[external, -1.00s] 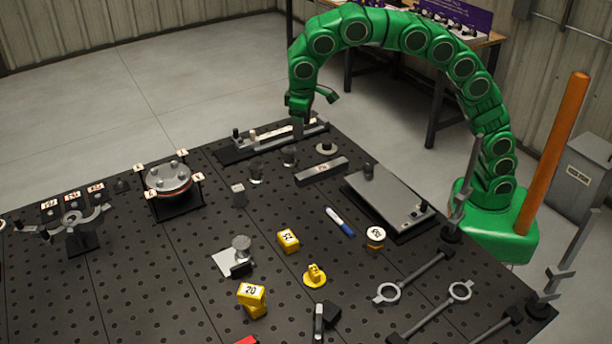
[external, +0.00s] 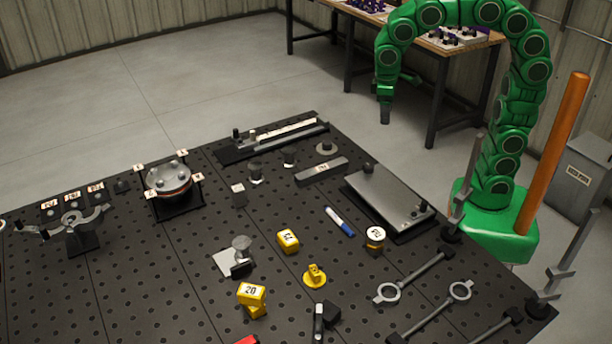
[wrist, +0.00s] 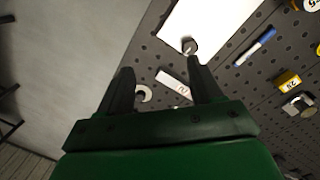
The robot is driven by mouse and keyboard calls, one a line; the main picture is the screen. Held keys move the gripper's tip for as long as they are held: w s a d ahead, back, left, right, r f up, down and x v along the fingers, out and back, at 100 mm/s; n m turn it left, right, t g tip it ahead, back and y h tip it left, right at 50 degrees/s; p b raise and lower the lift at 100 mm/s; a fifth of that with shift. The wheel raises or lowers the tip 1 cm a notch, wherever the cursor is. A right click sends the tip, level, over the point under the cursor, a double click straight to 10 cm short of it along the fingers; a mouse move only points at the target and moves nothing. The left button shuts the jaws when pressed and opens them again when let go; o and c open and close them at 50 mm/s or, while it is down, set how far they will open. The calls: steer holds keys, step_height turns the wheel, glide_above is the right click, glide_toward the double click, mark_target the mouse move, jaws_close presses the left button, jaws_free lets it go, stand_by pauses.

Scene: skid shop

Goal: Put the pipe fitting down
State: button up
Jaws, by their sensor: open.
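My gripper (external: 385,116) hangs in the air beyond the right back edge of the table, pointing down. In the wrist view its two dark fingers (wrist: 160,76) stand apart with nothing between them. I cannot tell for sure which part is the pipe fitting.
The black perforated table (external: 140,270) holds a grey plate with knobs (external: 388,198), a labelled bar (external: 322,172), a flat ring (external: 326,148), a blue marker (external: 340,222) and yellow blocks (external: 288,240). A wooden bench (external: 465,42) stands behind. Open floor lies between.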

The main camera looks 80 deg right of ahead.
steer(key=s+d+f, duration=0.2)
steer(key=s+f, duration=0.2)
steer(key=s, duration=0.7)
steer(key=s+d+f, duration=0.2)
steer(key=s+f, duration=0.2)
steer(key=s, duration=0.7)
steer(key=shift+d+g+y, duration=0.4)
